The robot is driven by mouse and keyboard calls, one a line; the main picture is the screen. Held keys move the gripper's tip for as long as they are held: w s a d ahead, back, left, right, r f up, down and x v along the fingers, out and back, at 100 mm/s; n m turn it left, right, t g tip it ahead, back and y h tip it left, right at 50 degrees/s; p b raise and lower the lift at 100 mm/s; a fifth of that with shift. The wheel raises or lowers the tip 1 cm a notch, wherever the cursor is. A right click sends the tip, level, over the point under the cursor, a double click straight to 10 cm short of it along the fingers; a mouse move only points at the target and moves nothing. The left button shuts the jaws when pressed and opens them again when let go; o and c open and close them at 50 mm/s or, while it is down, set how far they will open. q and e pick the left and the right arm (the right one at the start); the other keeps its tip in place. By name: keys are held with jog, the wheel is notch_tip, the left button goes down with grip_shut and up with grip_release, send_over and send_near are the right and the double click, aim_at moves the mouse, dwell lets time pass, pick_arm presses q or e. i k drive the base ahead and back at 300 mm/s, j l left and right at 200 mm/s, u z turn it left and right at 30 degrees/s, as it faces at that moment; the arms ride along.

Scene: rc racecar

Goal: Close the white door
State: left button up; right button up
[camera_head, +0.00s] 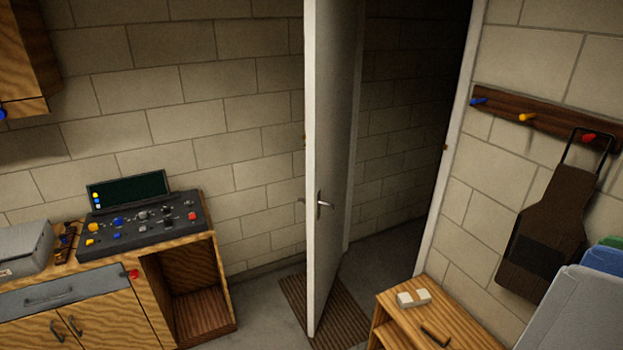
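The white door (332,150) stands open in the middle of the view, swung into the room and seen nearly edge-on. Its metal lever handle (324,204) is on the face turned right, with a bit of the other lever showing on the left side. The doorway (410,140) to the right of the door is dark, with a white frame post (446,145) on its right side. Neither of my grippers is in view.
A wooden cabinet (100,315) with a button console (140,222) stands at left. A small wooden stand (455,320) with white blocks is at lower right, near the doorway. A brown mat (345,325) lies under the door. A peg rail (550,128) holds a dark apron-like item (550,230).

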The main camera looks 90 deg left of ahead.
aim_at(330, 26)
jog(key=k+j+u, duration=0.2)
jog(key=u, duration=0.25)
jog(key=k+j+u, duration=0.1)
jog(key=j+u, duration=0.85)
jog(key=k+l, duration=0.05)
